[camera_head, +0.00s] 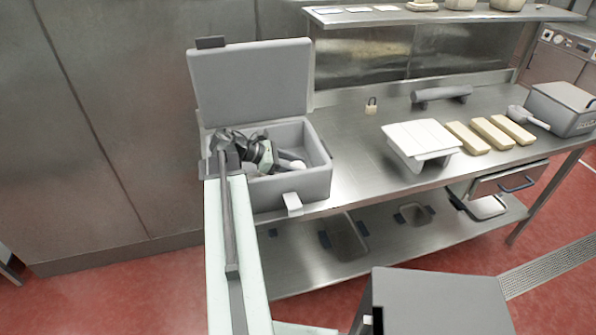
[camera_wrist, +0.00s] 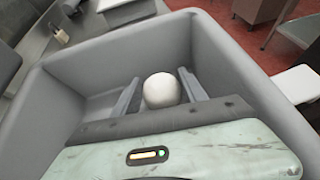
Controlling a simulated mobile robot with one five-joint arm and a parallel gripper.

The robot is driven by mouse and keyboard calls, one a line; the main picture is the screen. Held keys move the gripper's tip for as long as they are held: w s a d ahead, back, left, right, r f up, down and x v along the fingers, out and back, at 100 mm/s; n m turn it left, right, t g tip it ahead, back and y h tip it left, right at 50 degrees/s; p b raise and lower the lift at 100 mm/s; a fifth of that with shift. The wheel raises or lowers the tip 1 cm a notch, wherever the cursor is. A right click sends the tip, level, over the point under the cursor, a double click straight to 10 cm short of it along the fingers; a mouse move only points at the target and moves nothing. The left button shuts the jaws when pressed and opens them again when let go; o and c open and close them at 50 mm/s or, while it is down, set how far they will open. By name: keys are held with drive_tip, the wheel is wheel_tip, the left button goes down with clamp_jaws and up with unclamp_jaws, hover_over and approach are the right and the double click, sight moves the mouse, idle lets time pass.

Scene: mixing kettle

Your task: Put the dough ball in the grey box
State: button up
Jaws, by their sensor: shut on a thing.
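The grey box (camera_head: 290,188) stands on the left end of the steel counter with its lid (camera_head: 250,82) raised at the back. My gripper (camera_head: 288,161) reaches inside the open box, below its rim. The white dough ball (camera_wrist: 161,90) is between my two fingers in the wrist view, and the gripper (camera_wrist: 161,93) is shut on it. The box walls (camera_wrist: 110,65) surround the ball and fingers in that view. In the head view the ball (camera_head: 298,165) shows small at the fingertips. Whether the ball touches the box floor cannot be told.
A white tray-like piece (camera_head: 421,139), several tan blocks (camera_head: 467,138) and a lidded grey container (camera_head: 562,107) stand to the right on the counter. A small padlock-like item (camera_head: 371,107) is behind. The counter just right of the box is clear.

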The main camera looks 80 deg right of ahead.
drive_tip(key=shift+f+b, duration=0.5)
drive_tip(key=shift+b, duration=0.05)
drive_tip(key=shift+f, duration=0.1)
drive_tip(key=o, duration=1.4)
drive_tip(key=shift+r, duration=0.2)
drive_tip(key=shift+w+a+r+p, duration=0.1)
drive_tip(key=shift+w+r+p, duration=0.1)
drive_tip(key=shift+r+p, duration=0.35)
drive_tip(key=shift+w+r+p, duration=0.15)
drive_tip(key=shift+r+p, duration=0.25)
drive_tip(key=shift+p, duration=0.15)
drive_tip(key=p+v, duration=0.4)
drive_tip(key=v, duration=0.5)
drive_tip(key=shift+w+r, duration=0.1)
drive_tip(key=shift+w, duration=0.3)
drive_tip(key=shift+w+a+r+p, duration=0.1)
drive_tip(key=shift+w+a+p, duration=0.25)
drive_tip(key=shift+w, duration=0.2)
